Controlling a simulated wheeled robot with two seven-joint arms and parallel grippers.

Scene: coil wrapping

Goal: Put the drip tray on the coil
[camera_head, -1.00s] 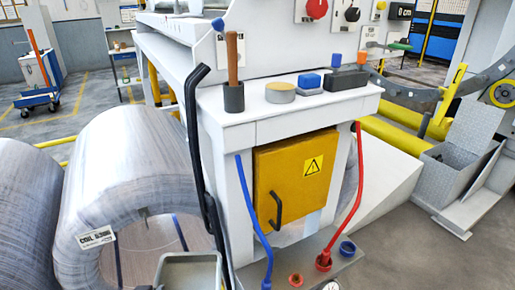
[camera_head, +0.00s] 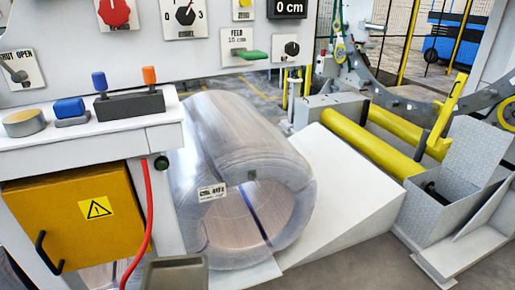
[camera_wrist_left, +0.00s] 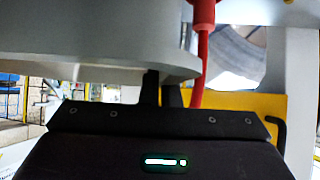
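The drip tray (camera_head: 174,274) is a grey-olive rectangular tray at the bottom edge of the head view, partly cut off. In the left wrist view a large grey body, apparently the tray (camera_wrist_left: 95,65), fills the upper left. My left gripper (camera_wrist_left: 162,88) has its two fingers close together at its lower edge, and they appear shut on it. The nearest coil (camera_head: 220,130) is a big grey roll with a white label, standing beyond the tray with its open bore facing me. Part of a coil also shows in the left wrist view (camera_wrist_left: 238,55). My right gripper is not in view.
A white cabinet with a yellow door (camera_head: 85,215) and a red hose (camera_head: 147,215) stand at the left, close to the tray. A white sloped ramp (camera_head: 340,190) lies right of the coil, with yellow rollers (camera_head: 375,140) beyond. Grey floor (camera_head: 360,265) is clear at the front right.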

